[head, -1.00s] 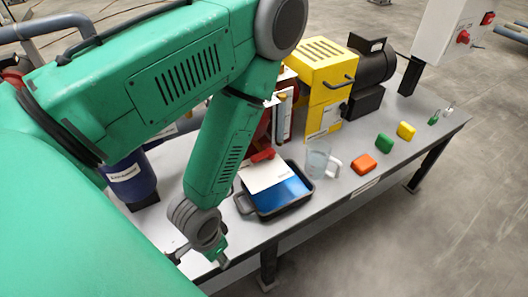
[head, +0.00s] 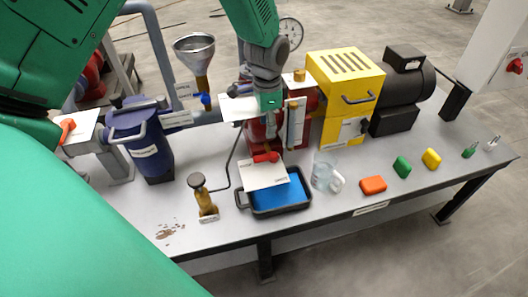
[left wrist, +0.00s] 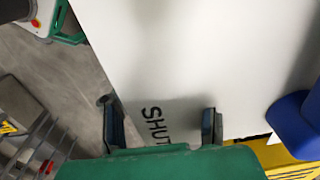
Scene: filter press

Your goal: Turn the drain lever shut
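A red lever (head: 266,157) sits over the back edge of a black tray (head: 240,200) in the head view; it may be the drain lever, but its label is too small to read. A blue handle (head: 205,100) sits below the funnel. My left gripper (head: 268,103) hangs behind and above the red lever, beside a white plate (head: 236,108). In the left wrist view its fingers (left wrist: 160,125) are apart with nothing between them, over a white plate (left wrist: 200,60) marked SHUT. A blue rounded part (left wrist: 297,120) is at the right there. My right gripper is not in view.
A funnel (head: 194,45) and blue vessel (head: 138,140) stand left, a yellow unit (head: 345,80) and black motor (head: 400,85) right. A glass jug (head: 323,172) is beside the tray. Coloured blocks (head: 373,184) line the right side. The front-left table is fairly clear.

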